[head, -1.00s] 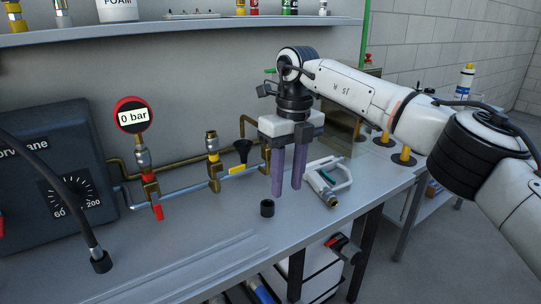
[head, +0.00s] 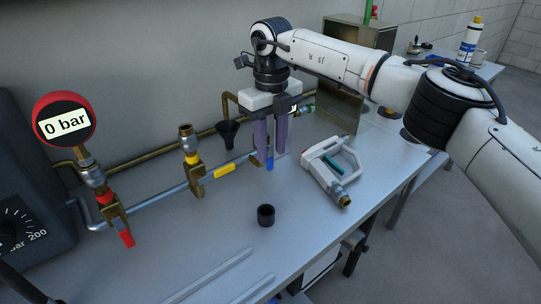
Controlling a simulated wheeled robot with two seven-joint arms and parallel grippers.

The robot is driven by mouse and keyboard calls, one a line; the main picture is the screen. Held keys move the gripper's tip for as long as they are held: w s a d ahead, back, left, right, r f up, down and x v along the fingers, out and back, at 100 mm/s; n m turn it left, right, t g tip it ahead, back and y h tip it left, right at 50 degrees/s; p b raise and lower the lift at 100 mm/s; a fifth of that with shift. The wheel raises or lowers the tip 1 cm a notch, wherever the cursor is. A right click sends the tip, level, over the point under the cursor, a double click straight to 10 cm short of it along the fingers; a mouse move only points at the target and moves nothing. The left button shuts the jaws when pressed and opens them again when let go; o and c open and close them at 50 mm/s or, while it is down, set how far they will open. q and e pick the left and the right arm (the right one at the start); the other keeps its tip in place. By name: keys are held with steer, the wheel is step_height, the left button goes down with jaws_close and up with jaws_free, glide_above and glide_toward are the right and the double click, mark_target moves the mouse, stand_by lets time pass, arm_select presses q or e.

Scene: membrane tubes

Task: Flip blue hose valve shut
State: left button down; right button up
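The blue valve handle (head: 270,164) shows as a short blue piece pointing down at the right end of the pipe run. Its upper part and the valve body are mostly hidden by my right gripper. My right gripper (head: 271,150) has two purple fingers pointing down, with a narrow gap between them. The blue handle shows between and just below the fingertips; I cannot tell whether they touch it. My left gripper is not in view.
A yellow handle (head: 224,171) lies along the grey pipe, and a red handle (head: 127,239) points down across it. A black funnel (head: 228,133), a black cup (head: 266,215) and a white-framed tool (head: 331,167) are nearby. The front bench is mostly clear.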

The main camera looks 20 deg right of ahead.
mark_target(273, 157)
step_height(273, 157, down, 3)
steer(key=shift+f, duration=0.4)
jaws_close()
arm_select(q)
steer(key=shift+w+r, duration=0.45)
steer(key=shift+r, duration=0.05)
arm_select(e)
steer(key=shift+w, duration=0.1)
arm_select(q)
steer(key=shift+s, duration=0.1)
arm_select(e)
steer(key=shift+h, duration=0.3)
steer(key=shift+w+d+t+h+b, duration=0.15)
steer(key=shift+t+h, duration=0.15)
steer(key=shift+h, duration=0.3)
steer(key=shift+s+d+t+h+b, duration=0.15)
steer(key=shift+t+h, duration=0.15)
steer(key=shift+h, duration=0.3)
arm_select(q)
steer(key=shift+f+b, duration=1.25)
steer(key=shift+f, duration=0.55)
arm_select(e)
steer(key=shift+w+d+r+t+h, duration=0.2)
steer(key=shift+t+h, duration=0.2)
steer(key=shift+h, duration=0.45)
steer(key=shift+w+d+r+t+h, duration=0.15)
steer(key=shift+t+h, duration=0.25)
steer(key=shift+h, duration=0.45)
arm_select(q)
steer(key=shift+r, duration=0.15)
